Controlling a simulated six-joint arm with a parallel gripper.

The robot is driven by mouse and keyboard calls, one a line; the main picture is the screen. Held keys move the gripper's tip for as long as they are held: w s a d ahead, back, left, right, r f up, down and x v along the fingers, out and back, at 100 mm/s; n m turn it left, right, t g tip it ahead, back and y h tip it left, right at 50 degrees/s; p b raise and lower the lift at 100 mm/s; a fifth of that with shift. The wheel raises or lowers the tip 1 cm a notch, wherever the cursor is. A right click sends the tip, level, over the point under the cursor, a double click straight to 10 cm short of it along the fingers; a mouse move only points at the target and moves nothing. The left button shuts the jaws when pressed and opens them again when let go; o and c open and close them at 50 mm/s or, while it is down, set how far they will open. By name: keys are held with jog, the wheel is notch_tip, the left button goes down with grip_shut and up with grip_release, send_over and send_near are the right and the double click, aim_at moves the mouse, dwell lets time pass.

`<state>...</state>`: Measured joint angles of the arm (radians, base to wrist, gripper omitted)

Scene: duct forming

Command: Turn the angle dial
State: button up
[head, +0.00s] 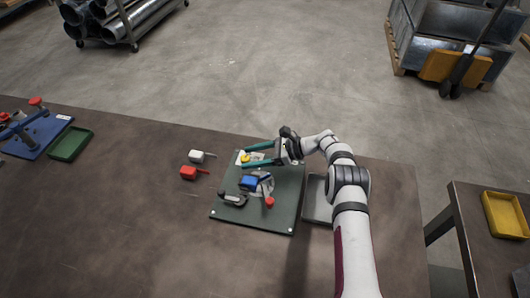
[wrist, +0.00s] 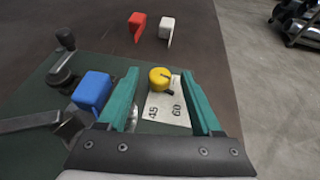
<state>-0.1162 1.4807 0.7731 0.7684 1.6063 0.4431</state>
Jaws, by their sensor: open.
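The angle dial is a yellow round knob (wrist: 161,79) with a dark pointer, on a light plate (wrist: 168,112) marked 45 and 60. In the head view the yellow dial (head: 245,157) sits at the far edge of the green board (head: 226,212). My gripper (head: 246,155) is open, its two teal fingers reaching left over the board near the dial. In the wrist view my gripper (wrist: 163,84) has one finger on each side of the dial, with gaps between; I cannot tell whether it touches. A blue block (wrist: 92,91) stands left of the left finger.
A crank handle (wrist: 65,40) and a red knob (head: 270,202) are on the board. A red piece (head: 188,173) and a white piece (head: 196,156) lie left of it. A grey tray (head: 318,205) is at its right. The table's left-front area is clear.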

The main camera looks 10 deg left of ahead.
jog(key=v, duration=1.5)
jog(key=a+n+h, duration=0.1)
jog(key=s+a+n+h, duration=0.1)
jog(key=a+n+h, duration=0.1)
jog(key=s+a+n+g+h, duration=0.1)
jog(key=shift+s+a+n, duration=0.2)
jog(key=shift+a+n, duration=0.1)
jog(key=s+a+r+n+t+h, duration=0.65)
jog(key=a+r+n, duration=0.2)
jog(key=n, duration=0.85)
jog(key=shift+h, duration=0.45)
jog(key=x, duration=0.5)
jog(key=w+x, duration=0.1)
jog(key=x, duration=0.9)
jog(key=shift+w+r, duration=0.15)
jog(key=shift+r, duration=0.1)
grip_shut()
